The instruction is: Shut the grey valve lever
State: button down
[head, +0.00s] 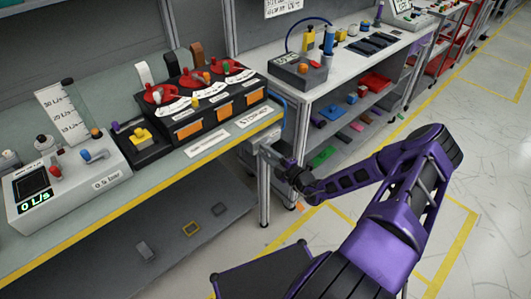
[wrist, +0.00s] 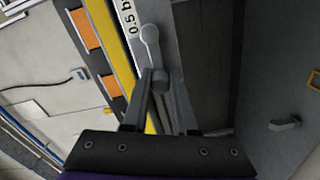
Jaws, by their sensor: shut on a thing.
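The grey valve lever (wrist: 150,45) shows in the wrist view as a short arm with a rounded upper end. Its lower end is a thick round grip between my fingers. It sits beside the yellow-edged bench, next to a label reading 0.5 b, the rest cut off. My gripper (wrist: 160,82) is shut on this lower end, one finger on each side. In the head view my gripper (head: 270,156) is at the right end of the bench, just below its edge. The lever is too small and covered to make out there.
The bench (head: 225,147) carries a black module (head: 206,130) with orange panels and red valves, and a meter box (head: 65,205) reading 0 L/s. A second bench (head: 350,68) with a loaded shelf stands behind my arm. Floor to the right is clear.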

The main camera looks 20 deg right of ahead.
jog(key=c, duration=0.7)
grip_release()
jog(key=v, duration=1.7)
jog(key=shift+s, duration=0.2)
jog(key=shift+r, duration=0.1)
